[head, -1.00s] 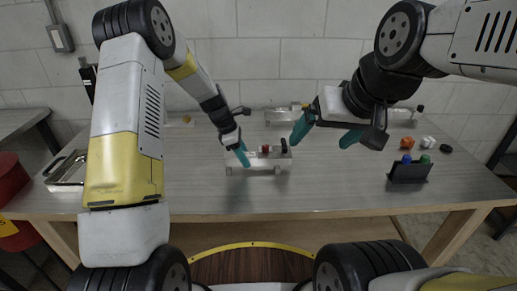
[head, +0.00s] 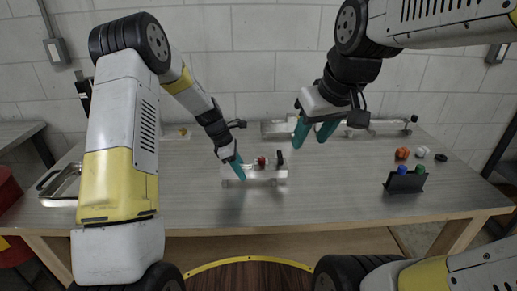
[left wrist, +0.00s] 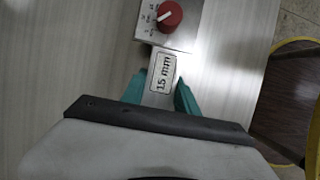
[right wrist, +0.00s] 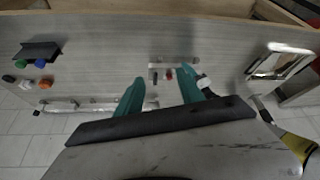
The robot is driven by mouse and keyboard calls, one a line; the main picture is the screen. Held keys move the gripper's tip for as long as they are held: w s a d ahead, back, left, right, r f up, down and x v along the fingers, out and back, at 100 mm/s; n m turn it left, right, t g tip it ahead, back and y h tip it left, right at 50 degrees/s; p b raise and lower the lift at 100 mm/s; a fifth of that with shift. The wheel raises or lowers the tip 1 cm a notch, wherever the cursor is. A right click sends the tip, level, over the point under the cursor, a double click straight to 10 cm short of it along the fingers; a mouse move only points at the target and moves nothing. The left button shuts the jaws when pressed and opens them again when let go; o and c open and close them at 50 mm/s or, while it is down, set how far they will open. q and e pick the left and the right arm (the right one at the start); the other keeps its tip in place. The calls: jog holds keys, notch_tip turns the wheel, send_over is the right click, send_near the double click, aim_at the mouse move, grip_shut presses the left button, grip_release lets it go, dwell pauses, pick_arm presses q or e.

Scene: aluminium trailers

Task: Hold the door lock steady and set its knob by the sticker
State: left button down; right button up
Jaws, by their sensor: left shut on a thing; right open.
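The door lock (head: 262,174) is a pale metal bar on small feet near the middle of the table, with a red knob (head: 262,162) and a black part (head: 280,158) on top. In the left wrist view the red knob (left wrist: 169,14) has a white pointer line and a printed dial around it. A sticker (left wrist: 162,74) reading "15 mm" lies on the bar between my left fingers. My left gripper (head: 236,170) is shut on the lock's left end. My right gripper (head: 313,138) is open and empty, above and to the right of the lock.
A black holder (head: 405,182) with a blue and a green knob stands at the right. An orange piece (head: 402,153) and small white and black pieces lie behind it. A long metal bar (head: 385,128) lies along the back. A metal tray (head: 62,184) is at the left.

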jog(key=w+a+f+n+g, duration=0.2)
jog(key=w+n, duration=0.2)
jog(key=w, duration=0.3)
jog(key=w+a+f+n+g, duration=0.1)
jog(key=w+f+n, duration=0.1)
jog(key=w+n, duration=0.35)
jog(key=n+g+y, duration=0.2)
jog(key=n+y, duration=0.1)
jog(key=n, duration=0.2)
send_near(262, 158)
jog(key=x, duration=0.8)
jog(key=shift+a+f, duration=0.15)
jog(key=shift+f, duration=0.1)
grip_shut()
